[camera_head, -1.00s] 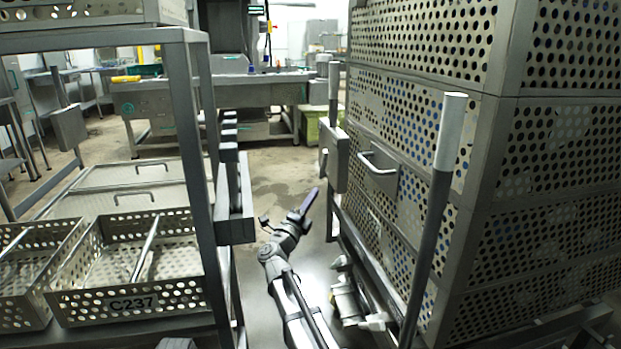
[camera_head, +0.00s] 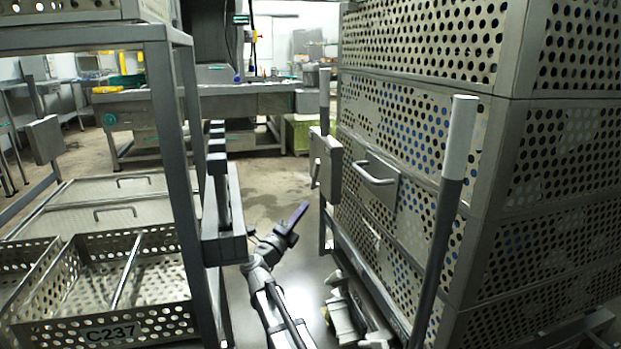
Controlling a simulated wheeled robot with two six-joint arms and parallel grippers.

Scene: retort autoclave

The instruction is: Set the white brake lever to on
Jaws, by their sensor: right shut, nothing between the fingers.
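A tall grey bar with a white upper end (camera_head: 461,135) stands tilted at the front corner of the right-hand stack of perforated baskets. It is the clearest white lever-like thing in view; no on or off marking can be read. Lower down, pale parts (camera_head: 345,318) sit near the floor under the stack, and I cannot tell what they are. My right gripper (camera_head: 296,214) is shut and empty, its dark purple fingers pointing up and away in the gap between the two racks. It is left of the white-ended bar and apart from it. My left gripper is not in view.
The perforated basket stack (camera_head: 412,100) fills the right side, with a handle (camera_head: 376,172) on its side. A metal rack (camera_head: 165,130) at left holds a tray labelled C237 (camera_head: 110,333). A narrow strip of floor (camera_head: 285,178) lies free between them, with a steel bench (camera_head: 240,100) behind.

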